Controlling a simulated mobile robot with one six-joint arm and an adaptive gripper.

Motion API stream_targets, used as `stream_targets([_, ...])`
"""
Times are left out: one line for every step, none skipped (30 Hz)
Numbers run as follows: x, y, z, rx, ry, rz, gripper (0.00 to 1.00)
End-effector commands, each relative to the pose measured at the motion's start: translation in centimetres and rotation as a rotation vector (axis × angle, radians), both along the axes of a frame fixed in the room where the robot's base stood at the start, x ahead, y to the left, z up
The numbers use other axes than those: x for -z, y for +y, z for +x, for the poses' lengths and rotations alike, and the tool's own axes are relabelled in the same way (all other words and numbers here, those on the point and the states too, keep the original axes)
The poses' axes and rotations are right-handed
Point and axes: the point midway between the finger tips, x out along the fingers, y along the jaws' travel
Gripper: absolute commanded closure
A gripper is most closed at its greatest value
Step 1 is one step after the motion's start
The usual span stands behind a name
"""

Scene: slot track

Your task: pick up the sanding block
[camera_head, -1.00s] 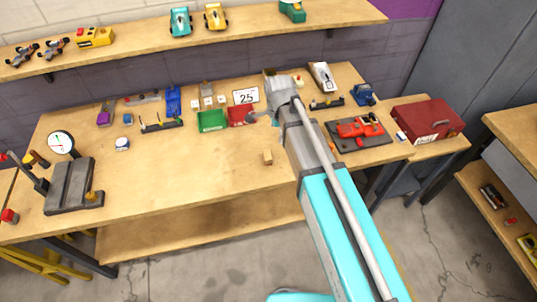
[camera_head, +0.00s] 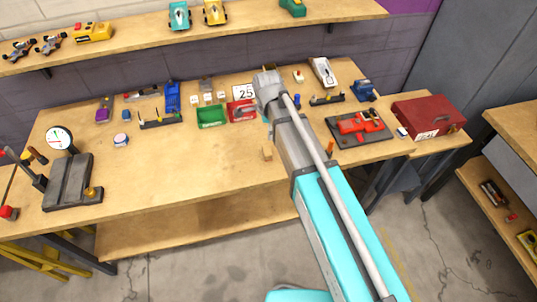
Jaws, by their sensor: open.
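A small tan block (camera_head: 267,153) lies alone near the middle of the bench, just left of my arm; it may be the sanding block, but it is too small to be sure. My gripper (camera_head: 266,92) is at the far end of the arm, over the back of the bench by the red tray and the number 25 card. Its fingers are mostly hidden behind the wrist, and I see nothing held. It is open and well beyond the tan block.
A green tray (camera_head: 211,116) and a red tray (camera_head: 241,111) stand at the back. A red car on a dark plate (camera_head: 360,140) and a red toolbox (camera_head: 428,115) are at right. A dial gauge stand (camera_head: 70,180) is at left. The front middle is clear.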

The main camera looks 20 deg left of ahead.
Motion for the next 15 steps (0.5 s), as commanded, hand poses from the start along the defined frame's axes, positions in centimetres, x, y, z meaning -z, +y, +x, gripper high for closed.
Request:
stream_targets([0.8,0.0,0.0,0.0,0.0,0.0,0.0])
stream_targets([1.1,0.0,0.0,0.0,0.0,0.0,0.0])
stream_targets([1.4,0.0,0.0,0.0,0.0,0.0,0.0])
stream_targets([1.6,0.0,0.0,0.0,0.0,0.0,0.0])
stream_targets([1.8,0.0,0.0,-0.001,0.0,0.0,0.0])
stream_targets([2.1,0.0,0.0,-0.001,0.0,0.0,0.0])
stream_targets([2.4,0.0,0.0,-0.001,0.0,0.0,0.0])
stream_targets([2.6,0.0,0.0,-0.001,0.0,0.0,0.0])
stream_targets([2.9,0.0,0.0,-0.001,0.0,0.0,0.0])
stream_targets([3.1,0.0,0.0,-0.001,0.0,0.0,0.0])
stream_targets([3.3,0.0,0.0,-0.001,0.0,0.0,0.0])
stream_targets([3.6,0.0,0.0,-0.001,0.0,0.0,0.0])
stream_targets([3.9,0.0,0.0,-0.001,0.0,0.0,0.0])
stream_targets([4.1,0.0,0.0,-0.001,0.0,0.0,0.0])
stream_targets([4.4,0.0,0.0,-0.001,0.0,0.0,0.0])
